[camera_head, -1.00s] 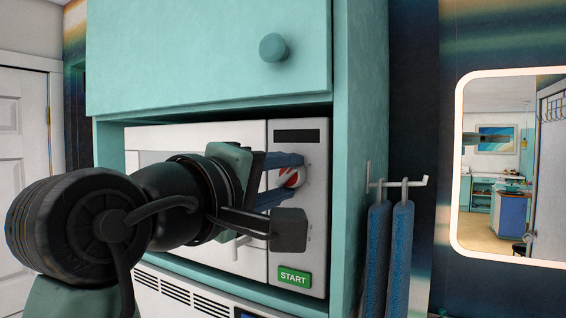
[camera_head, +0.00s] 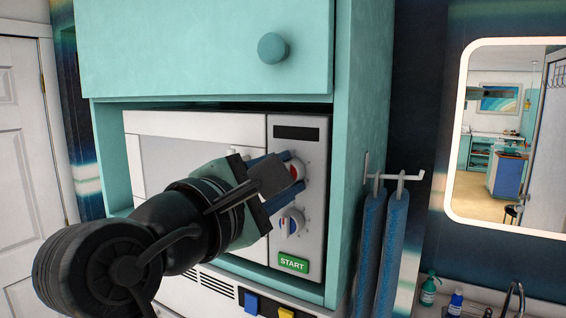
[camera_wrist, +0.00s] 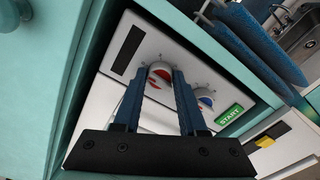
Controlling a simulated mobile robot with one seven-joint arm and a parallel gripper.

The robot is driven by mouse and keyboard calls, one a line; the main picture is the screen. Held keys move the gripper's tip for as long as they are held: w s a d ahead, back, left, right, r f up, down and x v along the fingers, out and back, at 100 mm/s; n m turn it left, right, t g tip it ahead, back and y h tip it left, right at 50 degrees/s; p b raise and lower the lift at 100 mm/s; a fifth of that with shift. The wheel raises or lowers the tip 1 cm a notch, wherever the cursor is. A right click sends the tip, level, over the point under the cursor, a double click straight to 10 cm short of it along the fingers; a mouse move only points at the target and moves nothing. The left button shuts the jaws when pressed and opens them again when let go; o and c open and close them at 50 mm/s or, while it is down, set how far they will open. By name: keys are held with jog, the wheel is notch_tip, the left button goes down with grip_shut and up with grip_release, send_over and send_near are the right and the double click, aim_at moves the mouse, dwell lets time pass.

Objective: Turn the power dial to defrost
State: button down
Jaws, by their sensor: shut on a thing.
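The microwave's control panel (camera_head: 310,222) carries two round dials, one above the other. The upper dial (camera_head: 298,171) has a red and white face and also shows in the wrist view (camera_wrist: 160,74). My gripper (camera_head: 290,171) is shut on this upper dial, with one blue finger on each side of its rim. The wrist view shows the fingers (camera_wrist: 158,80) flanking it closely. The lower dial (camera_head: 291,223) has blue and red on its face and is free of the fingers; it also shows in the wrist view (camera_wrist: 206,102). Dial labels are too small to read.
The green START button (camera_head: 293,264) is low on the panel, below a dark display (camera_head: 297,134). The teal cabinet (camera_head: 210,45) frames the microwave above and at the sides. Blue towels (camera_head: 380,240) hang on a hook at the right.

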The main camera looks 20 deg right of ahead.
jog(key=shift+n, duration=0.3)
jog(key=shift+c, duration=2.3)
grip_release()
jog(key=b+v, duration=0.5)
jog(key=v, duration=0.8)
jog(key=shift+b, duration=0.3)
